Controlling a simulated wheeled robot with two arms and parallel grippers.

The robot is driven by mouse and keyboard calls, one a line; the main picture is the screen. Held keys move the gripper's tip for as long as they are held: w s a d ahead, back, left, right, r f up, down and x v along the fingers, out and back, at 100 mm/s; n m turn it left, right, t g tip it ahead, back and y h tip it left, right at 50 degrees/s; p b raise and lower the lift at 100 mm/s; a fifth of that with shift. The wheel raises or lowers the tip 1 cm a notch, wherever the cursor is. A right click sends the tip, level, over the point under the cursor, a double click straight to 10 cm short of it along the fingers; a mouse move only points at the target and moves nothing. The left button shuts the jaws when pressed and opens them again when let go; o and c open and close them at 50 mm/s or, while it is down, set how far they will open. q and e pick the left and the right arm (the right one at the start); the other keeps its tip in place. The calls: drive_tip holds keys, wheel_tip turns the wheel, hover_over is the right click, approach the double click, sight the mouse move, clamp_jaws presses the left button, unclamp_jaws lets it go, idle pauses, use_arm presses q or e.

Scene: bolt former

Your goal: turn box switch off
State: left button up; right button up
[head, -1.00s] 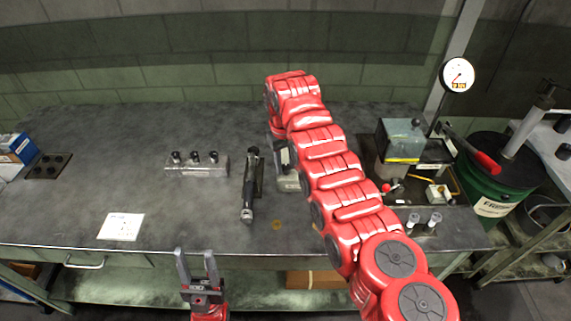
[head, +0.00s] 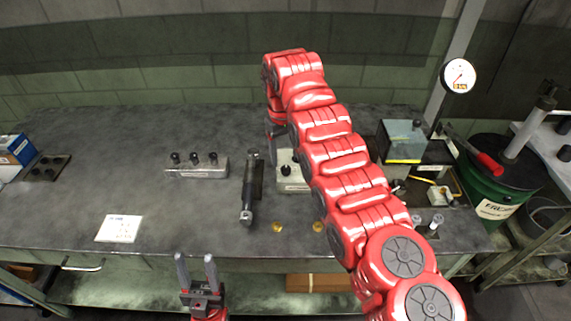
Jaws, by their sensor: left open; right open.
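A small light-grey box (head: 291,182) with a dark knob (head: 285,170) on top sits on the workbench, left of my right arm. It looks like the box switch; its right side is partly hidden by my arm, and its setting is too small to tell. My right gripper (head: 277,147) hangs down just behind the box, open, mostly hidden by my own arm, and appears apart from the knob. My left gripper (head: 197,270) is open and empty, in front of the bench's front edge, fingers pointing up.
A black cylindrical tool (head: 250,190) lies left of the box. Further left are a block with three knobs (head: 200,170) and a white sheet (head: 119,228). A clear-lidded machine (head: 403,140) and a green bin (head: 490,190) stand at the right. The bench's front left is mostly clear.

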wheel_tip(320, 180, up, 6)
drive_tip(key=p, duration=0.3)
wheel_tip(320, 180, up, 7)
drive_tip(key=p, duration=0.6)
hover_over(284, 169)
drive_tip(key=shift+a+f, duration=0.1)
